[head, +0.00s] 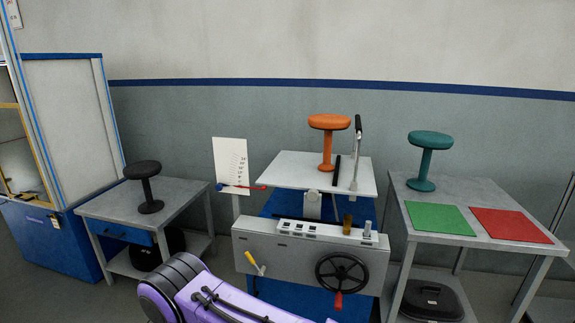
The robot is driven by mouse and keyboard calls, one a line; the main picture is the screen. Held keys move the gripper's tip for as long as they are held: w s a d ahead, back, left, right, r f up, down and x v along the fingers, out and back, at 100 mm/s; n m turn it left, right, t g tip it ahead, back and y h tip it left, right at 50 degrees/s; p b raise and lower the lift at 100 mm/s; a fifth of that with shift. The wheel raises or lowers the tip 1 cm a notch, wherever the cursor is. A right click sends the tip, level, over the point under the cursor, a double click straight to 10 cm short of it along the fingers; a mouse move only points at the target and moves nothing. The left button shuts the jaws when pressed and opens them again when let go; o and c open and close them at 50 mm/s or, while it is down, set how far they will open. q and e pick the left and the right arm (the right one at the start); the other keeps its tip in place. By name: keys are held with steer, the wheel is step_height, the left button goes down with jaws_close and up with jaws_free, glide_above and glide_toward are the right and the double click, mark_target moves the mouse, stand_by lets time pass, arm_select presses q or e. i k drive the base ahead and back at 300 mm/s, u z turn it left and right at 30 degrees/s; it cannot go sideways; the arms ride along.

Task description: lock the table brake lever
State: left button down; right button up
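The test table (275,172) has a white top and stands in the middle, above a grey front panel (285,258). A lever with a yellow grip (250,258) sticks out at a tilt from the panel's left part. A thin red lever with a blue end (240,187) lies nearly level at the tabletop's left edge. Neither lever is labelled, so I cannot tell which is the brake lever. A black handwheel (341,274) with a red handle sits on the panel's right part. Neither of my grippers is in view; only a purple arm link of mine shows at the bottom.
An orange stool (328,140) stands on the tabletop beside a post with a black grip (358,126). The left table (185,197) holds a black stool (146,187). The right table (400,192) holds a teal stool (428,160), a green mat (438,218) and a red mat (511,225).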

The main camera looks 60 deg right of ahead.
mark_target(253, 263)
steer(key=z, duration=1.8)
steer(key=k, duration=0.65)
steer(key=u, duration=0.85)
steer(key=i, duration=1)
steer(key=z, duration=0.85)
steer(key=i, duration=0.75)
steer(key=z, duration=0.75)
